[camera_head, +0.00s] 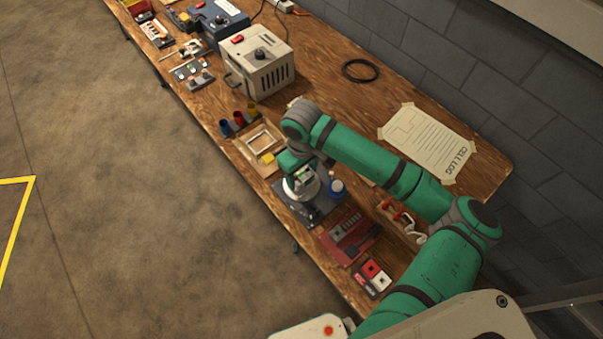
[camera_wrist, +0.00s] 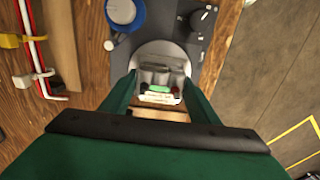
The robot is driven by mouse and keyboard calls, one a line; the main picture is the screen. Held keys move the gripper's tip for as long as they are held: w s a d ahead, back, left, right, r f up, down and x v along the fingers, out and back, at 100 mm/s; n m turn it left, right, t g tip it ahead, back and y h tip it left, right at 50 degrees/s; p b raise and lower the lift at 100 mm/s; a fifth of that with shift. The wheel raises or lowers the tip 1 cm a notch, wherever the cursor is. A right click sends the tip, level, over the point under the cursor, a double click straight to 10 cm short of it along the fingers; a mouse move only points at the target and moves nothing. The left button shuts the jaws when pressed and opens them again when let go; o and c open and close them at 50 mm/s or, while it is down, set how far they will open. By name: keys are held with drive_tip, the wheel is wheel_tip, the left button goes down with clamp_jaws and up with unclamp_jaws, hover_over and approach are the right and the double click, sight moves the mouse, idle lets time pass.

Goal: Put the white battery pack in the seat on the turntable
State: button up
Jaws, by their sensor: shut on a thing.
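The white battery pack (camera_wrist: 160,99), with a green label and dark and red ends, sits between the green fingers of my gripper (camera_wrist: 160,92) in the wrist view. My gripper is shut on it. The pack is over the pale round turntable (camera_wrist: 150,50), which also shows in the head view (camera_head: 310,190) under my gripper (camera_head: 300,177). A grey block-like seat (camera_wrist: 160,75) on the turntable shows just beyond the pack. I cannot tell whether the pack touches the seat; my fingers and the pack hide the contact.
A beige power box (camera_head: 262,60) stands farther back. Bare bench lies near the paper sheet (camera_head: 428,140).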

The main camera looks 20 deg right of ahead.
drive_tip(key=shift+f, duration=0.65)
idle(1.2)
drive_tip(key=o, duration=1.5)
drive_tip(key=shift+c, duration=0.2)
drive_tip(key=shift+r, duration=0.1)
drive_tip(key=shift+r, duration=3.35)
